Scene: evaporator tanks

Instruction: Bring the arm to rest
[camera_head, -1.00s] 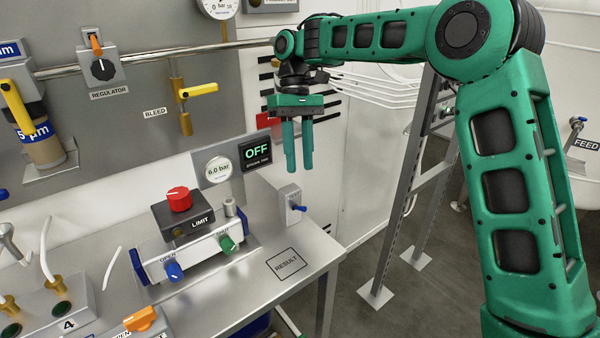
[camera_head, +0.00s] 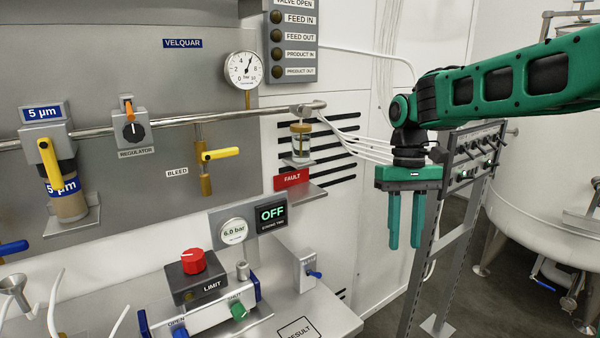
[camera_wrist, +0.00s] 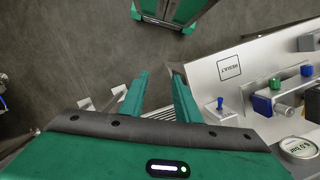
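My gripper (camera_head: 405,222) hangs with its green fingers pointing down, to the right of the bench and in front of a grey frame. Its two fingers stand apart with an empty gap between them, so it is open and holds nothing. The fingers also show in the wrist view (camera_wrist: 160,92), over grey floor beside the bench edge. My arm stretches in from the right of the head view, with its forearm nearly level. No object touches the fingers.
The bench (camera_head: 262,328) carries a red-knobbed LIMIT box (camera_head: 194,275) and a small blue-lever switch (camera_head: 307,270). A grey frame with switches (camera_head: 474,155) stands close behind my gripper. A large tank (camera_head: 535,200) is at right. Floor between is partly open.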

